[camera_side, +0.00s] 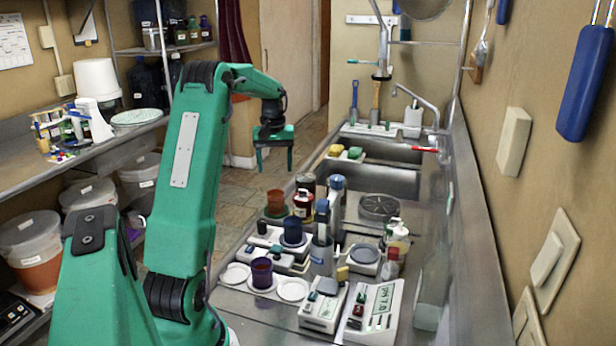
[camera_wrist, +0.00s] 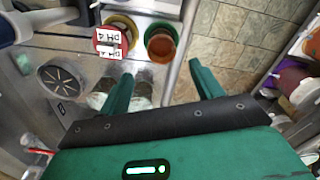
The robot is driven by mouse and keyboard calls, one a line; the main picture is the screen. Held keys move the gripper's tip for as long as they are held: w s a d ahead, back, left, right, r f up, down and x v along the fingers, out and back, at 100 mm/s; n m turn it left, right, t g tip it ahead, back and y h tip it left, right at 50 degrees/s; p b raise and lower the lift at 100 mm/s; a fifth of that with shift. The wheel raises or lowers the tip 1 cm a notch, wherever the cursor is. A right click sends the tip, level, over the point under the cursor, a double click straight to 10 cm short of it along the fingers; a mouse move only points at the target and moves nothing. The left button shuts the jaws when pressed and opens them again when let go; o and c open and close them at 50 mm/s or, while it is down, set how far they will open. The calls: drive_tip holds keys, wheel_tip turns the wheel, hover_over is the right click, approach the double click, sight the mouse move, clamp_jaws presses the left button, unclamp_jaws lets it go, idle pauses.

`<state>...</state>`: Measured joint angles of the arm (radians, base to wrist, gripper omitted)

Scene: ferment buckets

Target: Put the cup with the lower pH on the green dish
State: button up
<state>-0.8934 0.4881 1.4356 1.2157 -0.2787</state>
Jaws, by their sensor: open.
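My gripper (camera_side: 274,166) is open and empty, high above the far end of the bench objects. In the wrist view its fingers (camera_wrist: 161,75) are spread apart. An orange-brown cup (camera_side: 276,199) stands below it, on what looks like the green dish (camera_side: 268,216). The cup (camera_wrist: 161,46) and the green rim (camera_wrist: 150,32) also show in the wrist view, beyond the fingertips. A purple cup (camera_side: 262,271) stands near the front, among white dishes. A dark blue cup (camera_side: 292,229) stands on a pale device. A meter (camera_side: 378,308) seems to read pH 7.0; another meter (camera_side: 322,306) is unreadable.
A dark red jar (camera_side: 303,206) stands beside the orange-brown cup; its label reads pH 4 in the wrist view (camera_wrist: 108,42). White dishes (camera_side: 235,275) (camera_side: 292,290) lie near the front. Bottles and a grey cylinder (camera_side: 321,255) crowd the middle. Sinks (camera_side: 380,180) lie behind.

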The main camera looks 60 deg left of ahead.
drive_tip(key=w+d+r+m+t+y, duration=0.1)
drive_tip(key=d+r+m, duration=0.25)
drive_tip(key=d, duration=0.75)
drive_tip(key=w+d+r+m+t, duration=0.15)
drive_tip(key=d+r, duration=0.35)
drive_tip(key=d, duration=0.6)
drive_tip(key=s+d+f+m+t, duration=0.1)
drive_tip(key=s+d+m, duration=0.3)
drive_tip(key=d, duration=0.5)
drive_tip(key=s+d+f+m+t+h, duration=0.1)
drive_tip(key=s+d+m, duration=0.3)
drive_tip(key=s+d, duration=0.4)
drive_tip(key=shift+s+d+t, duration=0.2)
drive_tip(key=shift+d+t, duration=0.35)
